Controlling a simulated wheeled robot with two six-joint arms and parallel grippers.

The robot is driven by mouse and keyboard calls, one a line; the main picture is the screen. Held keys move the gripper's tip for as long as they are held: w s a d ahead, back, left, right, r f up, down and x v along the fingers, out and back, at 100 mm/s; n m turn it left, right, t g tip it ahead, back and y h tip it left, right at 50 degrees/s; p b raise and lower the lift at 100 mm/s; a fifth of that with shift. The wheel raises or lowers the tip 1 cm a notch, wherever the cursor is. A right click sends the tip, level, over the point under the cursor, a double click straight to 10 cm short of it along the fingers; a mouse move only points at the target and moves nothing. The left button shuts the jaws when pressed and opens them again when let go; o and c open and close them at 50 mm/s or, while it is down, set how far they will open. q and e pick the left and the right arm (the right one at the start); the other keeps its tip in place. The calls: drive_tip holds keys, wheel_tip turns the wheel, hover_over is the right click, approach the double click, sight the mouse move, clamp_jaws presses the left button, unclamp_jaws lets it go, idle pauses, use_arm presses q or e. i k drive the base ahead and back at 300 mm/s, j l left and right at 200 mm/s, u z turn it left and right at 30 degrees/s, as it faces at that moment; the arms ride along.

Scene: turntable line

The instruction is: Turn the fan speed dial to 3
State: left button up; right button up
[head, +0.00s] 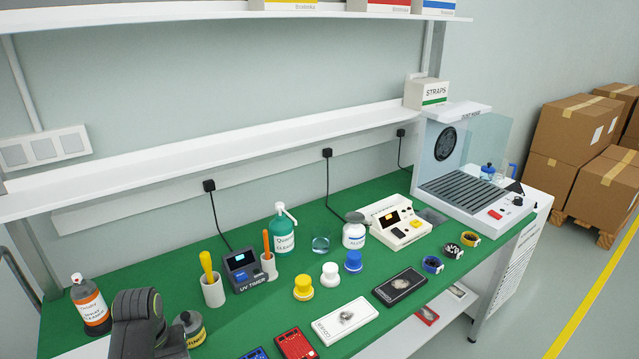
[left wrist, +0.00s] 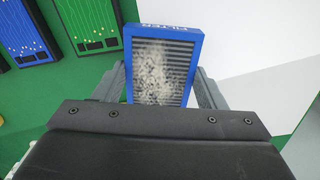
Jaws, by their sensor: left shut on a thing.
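The fan unit (head: 470,190), a white box with a dark slotted top and a clear hood, stands at the far right end of the green bench. A small black knob (head: 518,201), apparently the fan speed dial, is on its front panel; its setting is too small to read. A red switch (head: 494,214) sits left of the knob. My left gripper (left wrist: 160,82) is shut on a blue-framed filter (left wrist: 165,40) covered in grey dust. In the head view my left arm is at the bottom left, far from the fan unit. My right gripper is not in view.
The bench (head: 150,268) holds bottles, a UV timer (head: 246,272), colored caps, a beige device (head: 398,222) and flat trays along its front. A long white shelf (head: 200,170) runs above. Cardboard boxes (head: 570,130) stand on the floor at right.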

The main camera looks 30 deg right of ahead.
sight(517, 201)
drive_tip(key=z, duration=1.35)
drive_tip(key=i+l+z, duration=0.15)
drive_tip(key=z, duration=1.3)
drive_tip(key=i+l, duration=0.15)
drive_tip(key=i, duration=1.95)
drive_tip(key=i+l, duration=0.15)
drive_tip(key=i, duration=1.9)
drive_tip(key=i+u, duration=0.1)
drive_tip(key=u, duration=0.3)
drive_tip(key=i+l+u, duration=0.1)
drive_tip(key=u, duration=0.3)
drive_tip(key=i+l+u, duration=0.1)
drive_tip(key=u, duration=0.3)
